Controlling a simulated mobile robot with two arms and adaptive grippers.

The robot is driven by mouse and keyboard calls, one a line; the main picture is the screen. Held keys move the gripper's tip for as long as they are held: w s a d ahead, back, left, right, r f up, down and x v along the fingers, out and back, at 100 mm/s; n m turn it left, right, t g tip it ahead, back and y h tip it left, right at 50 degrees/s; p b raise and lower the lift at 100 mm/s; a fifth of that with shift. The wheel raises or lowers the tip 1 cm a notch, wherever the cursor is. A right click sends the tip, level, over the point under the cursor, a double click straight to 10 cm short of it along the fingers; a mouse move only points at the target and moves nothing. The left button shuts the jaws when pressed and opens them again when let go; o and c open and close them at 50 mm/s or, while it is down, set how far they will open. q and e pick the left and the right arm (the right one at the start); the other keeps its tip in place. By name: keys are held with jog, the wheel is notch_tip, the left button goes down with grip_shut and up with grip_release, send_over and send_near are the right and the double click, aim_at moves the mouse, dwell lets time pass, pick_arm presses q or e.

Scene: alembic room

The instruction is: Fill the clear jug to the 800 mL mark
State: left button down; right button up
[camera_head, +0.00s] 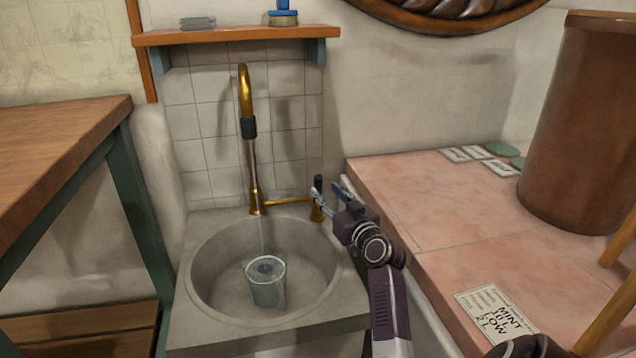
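The clear jug (266,290) stands upright in the round grey sink basin (205,275), below the tall brass tap (246,95). A faint pale streak, which looks like running water, drops from the tap's line towards the jug. The jug's marks and water level are too small to read. My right gripper (327,190) is at the tap's black-topped side handle (318,183), right of the basin. Its fingers look spread apart, with one overlapping the handle; I cannot tell whether they touch. My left gripper is not in view.
A pink tiled counter (400,205) on the right holds a label card (490,308), tiles and a large brown vessel (575,120). A wooden table (60,150) stands at the left. A shelf (235,36) hangs above the tap.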

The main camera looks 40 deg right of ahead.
aim_at(320, 185)
jog(key=shift+b+x, duration=0.9)
jog(key=shift+x, duration=2.2)
grip_shut()
